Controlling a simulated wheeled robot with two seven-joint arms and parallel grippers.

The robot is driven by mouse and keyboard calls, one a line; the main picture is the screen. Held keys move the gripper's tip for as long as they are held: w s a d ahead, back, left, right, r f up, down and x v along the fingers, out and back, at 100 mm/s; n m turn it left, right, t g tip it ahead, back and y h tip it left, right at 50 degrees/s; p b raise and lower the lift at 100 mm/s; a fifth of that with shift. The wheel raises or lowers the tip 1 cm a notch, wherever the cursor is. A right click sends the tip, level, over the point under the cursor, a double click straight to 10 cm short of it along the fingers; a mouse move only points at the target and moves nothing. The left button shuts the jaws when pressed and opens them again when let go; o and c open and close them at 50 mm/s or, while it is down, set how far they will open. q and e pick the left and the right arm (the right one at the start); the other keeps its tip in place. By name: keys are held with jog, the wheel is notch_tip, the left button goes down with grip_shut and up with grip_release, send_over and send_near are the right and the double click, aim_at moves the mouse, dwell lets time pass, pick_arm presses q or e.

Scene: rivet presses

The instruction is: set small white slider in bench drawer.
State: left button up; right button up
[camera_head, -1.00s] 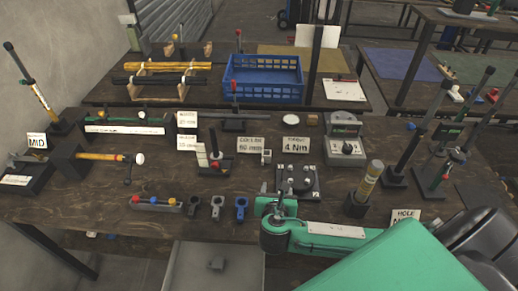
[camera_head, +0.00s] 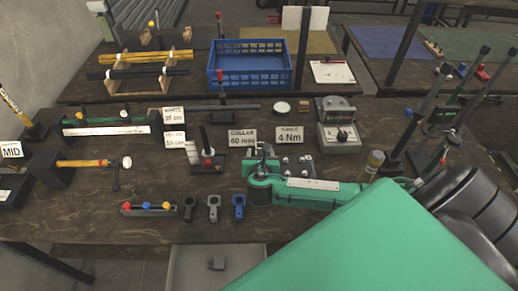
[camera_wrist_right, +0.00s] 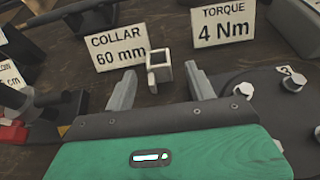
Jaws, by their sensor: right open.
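A small pale slider (camera_wrist_right: 160,68), shaped like a short square tube with a tab on one side, stands on the bench just beyond my right fingertips in the wrist view. My right gripper (camera_wrist_right: 161,86) is open and empty, its two fingers apart to either side of the slider's line. In the head view my right gripper (camera_head: 262,160) is low over the bench near the COLLAR sign and covers most of the slider's area. The bench drawer (camera_head: 185,268) is pulled out below the front edge. My left gripper is not in view.
The COLLAR 60 mm sign (camera_wrist_right: 118,52) and TORQUE 4 Nm sign (camera_wrist_right: 223,23) flank the slider. A dark plate with bolts (camera_wrist_right: 270,95) lies right of my gripper. Several clamps (camera_head: 213,208) stand near the front edge.

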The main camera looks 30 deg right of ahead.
aim_at(260, 144)
jog(key=x, duration=0.2)
jog(key=p+x, duration=0.1)
jog(key=x, duration=0.1)
jog(key=shift+w+r, duration=0.2)
jog(key=shift+r, duration=0.05)
jog(key=shift+w+d+f, duration=0.2)
jog(key=shift+w+d, duration=0.05)
jog(key=shift+w, duration=0.05)
jog(key=c, duration=1.1)
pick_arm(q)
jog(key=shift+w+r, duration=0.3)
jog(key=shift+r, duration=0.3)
pick_arm(e)
jog(key=shift+r, duration=0.1)
